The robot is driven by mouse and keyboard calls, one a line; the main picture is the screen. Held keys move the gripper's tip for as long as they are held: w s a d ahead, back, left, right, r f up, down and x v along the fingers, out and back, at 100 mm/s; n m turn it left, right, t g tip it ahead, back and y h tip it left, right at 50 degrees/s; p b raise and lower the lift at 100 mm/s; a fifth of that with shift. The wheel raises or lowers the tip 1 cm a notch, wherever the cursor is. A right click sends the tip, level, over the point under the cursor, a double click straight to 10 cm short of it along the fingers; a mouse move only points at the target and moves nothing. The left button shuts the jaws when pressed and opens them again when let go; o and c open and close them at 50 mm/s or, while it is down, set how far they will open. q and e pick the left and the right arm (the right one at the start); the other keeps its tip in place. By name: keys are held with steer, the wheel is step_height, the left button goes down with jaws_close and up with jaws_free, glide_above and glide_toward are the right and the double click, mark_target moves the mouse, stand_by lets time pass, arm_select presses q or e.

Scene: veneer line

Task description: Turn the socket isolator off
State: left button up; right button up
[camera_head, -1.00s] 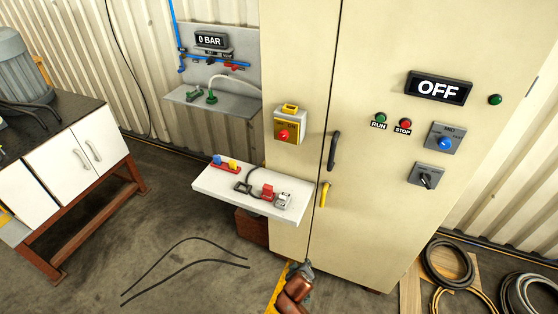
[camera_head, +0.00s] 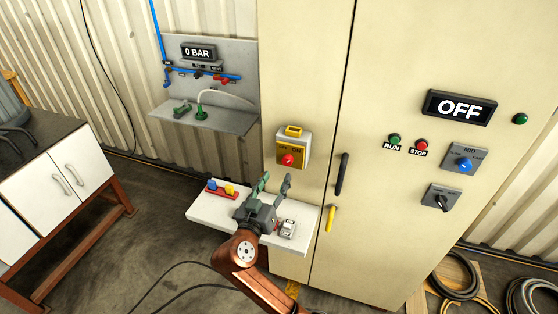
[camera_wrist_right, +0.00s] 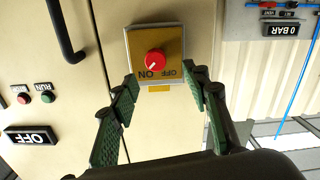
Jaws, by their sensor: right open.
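The isolator is a grey box with a yellow plate (camera_head: 292,150) on the cream cabinet's left part, with a red knob (camera_head: 287,160) at its front. In the right wrist view the picture is upside down; the red knob (camera_wrist_right: 155,59) shows between the fingers, and its white mark points towards ON. OFF is printed beside it. My right gripper (camera_head: 275,182) is open and empty, just below the isolator in the head view. Its green-padded fingers (camera_wrist_right: 161,82) are apart and do not visibly touch the knob. My left gripper is not in view.
A white shelf (camera_head: 208,211) under the isolator carries plugs and a small grey-white device (camera_head: 287,229), partly hidden by my right arm. A black handle (camera_head: 342,174) and a yellow lever (camera_head: 330,217) stick out from the cabinet on the right. The panel display (camera_head: 459,107) reads OFF.

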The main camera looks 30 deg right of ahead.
mark_target(286, 162)
steer(key=x, duration=0.6)
steer(key=shift+s+d+r+p, duration=0.1)
steer(key=shift+s+d+p, duration=0.1)
steer(key=shift+d+p, duration=0.2)
steer(key=shift+w+d, duration=0.35)
steer(key=shift+w, duration=0.05)
steer(key=c, duration=1.2)
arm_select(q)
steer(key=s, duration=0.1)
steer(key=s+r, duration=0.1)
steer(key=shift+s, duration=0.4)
arm_select(e)
steer(key=shift+o, duration=0.2)
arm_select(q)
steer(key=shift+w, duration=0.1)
